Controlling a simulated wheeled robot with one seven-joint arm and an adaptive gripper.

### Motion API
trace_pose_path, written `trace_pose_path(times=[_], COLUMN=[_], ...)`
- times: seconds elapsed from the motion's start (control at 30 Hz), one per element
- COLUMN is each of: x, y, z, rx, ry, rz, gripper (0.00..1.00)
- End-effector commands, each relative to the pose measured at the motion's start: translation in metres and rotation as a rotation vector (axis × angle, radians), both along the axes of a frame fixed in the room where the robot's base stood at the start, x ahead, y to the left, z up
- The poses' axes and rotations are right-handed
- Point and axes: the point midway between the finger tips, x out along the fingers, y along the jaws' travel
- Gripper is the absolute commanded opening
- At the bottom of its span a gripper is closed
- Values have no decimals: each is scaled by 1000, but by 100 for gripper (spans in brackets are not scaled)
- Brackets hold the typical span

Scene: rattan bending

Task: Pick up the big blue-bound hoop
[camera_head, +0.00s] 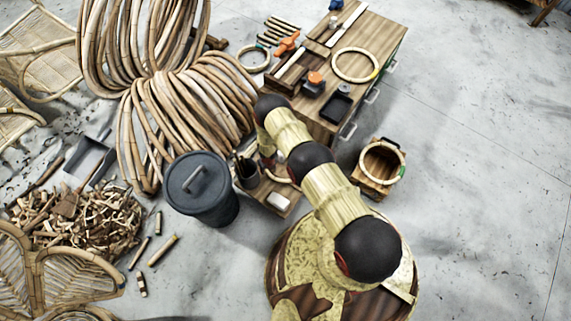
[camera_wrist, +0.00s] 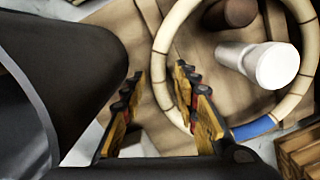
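The blue-bound hoop (camera_wrist: 160,82) is a pale rattan ring with a blue wrap (camera_wrist: 253,128) on its lower part in the wrist view. It lies on or just above a wooden surface. In the head view, a bit of pale ring (camera_head: 278,177) shows beside my arm on the low stand; its blue wrap is hidden there. My gripper (camera_wrist: 159,72) is open, with one finger on either side of the hoop's left rim in the picture. I cannot tell whether the fingers touch it. In the head view my arm hides the gripper.
A white cylinder (camera_wrist: 272,65) and a brown one (camera_wrist: 232,12) show within the ring. A dark bin (camera_head: 202,190) and dark pot (camera_head: 247,173) are near the stand. Other hoops rest on the workbench (camera_head: 356,66), on a crate (camera_head: 400,168) and beside the coils (camera_head: 253,66).

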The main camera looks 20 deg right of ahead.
Motion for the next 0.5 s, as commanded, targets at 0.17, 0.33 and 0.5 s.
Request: trace_pose_path(times=[0.17,0.33,0.5], x=[0,1,1], y=[0,1,1], z=[-18,-19,-18], rx=[0,-1,-1], ry=[1,0,0], rz=[0,0,0], gripper=[30,30,30])
